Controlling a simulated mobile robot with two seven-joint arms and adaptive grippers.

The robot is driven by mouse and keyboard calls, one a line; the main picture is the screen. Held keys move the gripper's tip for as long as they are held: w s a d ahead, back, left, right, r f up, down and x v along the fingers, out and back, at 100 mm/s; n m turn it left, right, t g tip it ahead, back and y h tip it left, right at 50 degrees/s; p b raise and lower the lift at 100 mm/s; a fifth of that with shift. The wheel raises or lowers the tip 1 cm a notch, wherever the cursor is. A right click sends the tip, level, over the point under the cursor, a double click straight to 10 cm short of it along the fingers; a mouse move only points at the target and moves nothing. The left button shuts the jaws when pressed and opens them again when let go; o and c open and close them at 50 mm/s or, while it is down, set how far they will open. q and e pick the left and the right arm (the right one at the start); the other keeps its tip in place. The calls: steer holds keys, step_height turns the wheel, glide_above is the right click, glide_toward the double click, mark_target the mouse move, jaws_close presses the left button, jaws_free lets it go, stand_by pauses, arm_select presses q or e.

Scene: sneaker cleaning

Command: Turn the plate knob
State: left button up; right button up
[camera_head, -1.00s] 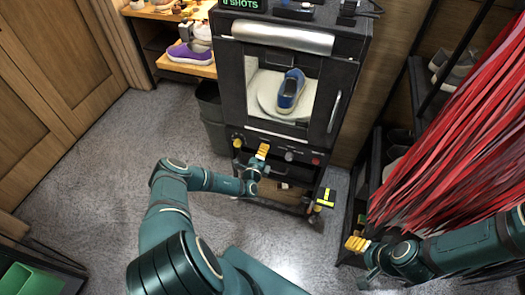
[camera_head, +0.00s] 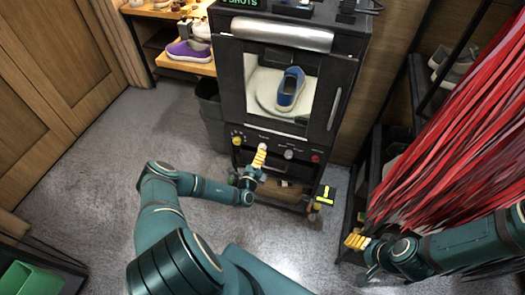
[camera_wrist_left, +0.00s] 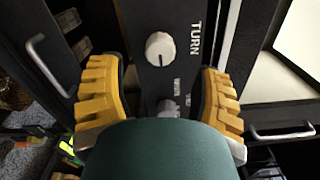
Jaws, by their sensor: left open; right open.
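A white knob (camera_wrist_left: 160,48) with a dark pointer line sits on the dark front panel beside the word "TURN" in the left wrist view. My left gripper (camera_wrist_left: 160,85) is open, with one yellow finger on each side. The knob lies between and slightly beyond the fingertips, and I cannot tell whether they touch it. In the head view the left gripper (camera_head: 259,157) is at the panel below the booth window. The round plate (camera_head: 268,92) inside the booth bears a blue shoe (camera_head: 290,88). My right gripper (camera_head: 356,242) is open and empty at lower right, away from the booth.
A grey knob (camera_head: 289,154) and a red knob (camera_head: 315,158) sit right of the gripper, a yellow one (camera_head: 237,141) left. Red strips (camera_head: 450,130) hang at right. A dark bin (camera_head: 210,110) stands left of the booth.

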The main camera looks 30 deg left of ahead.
arm_select(q)
steer(key=v, duration=0.7)
steer(key=shift+d, duration=0.1)
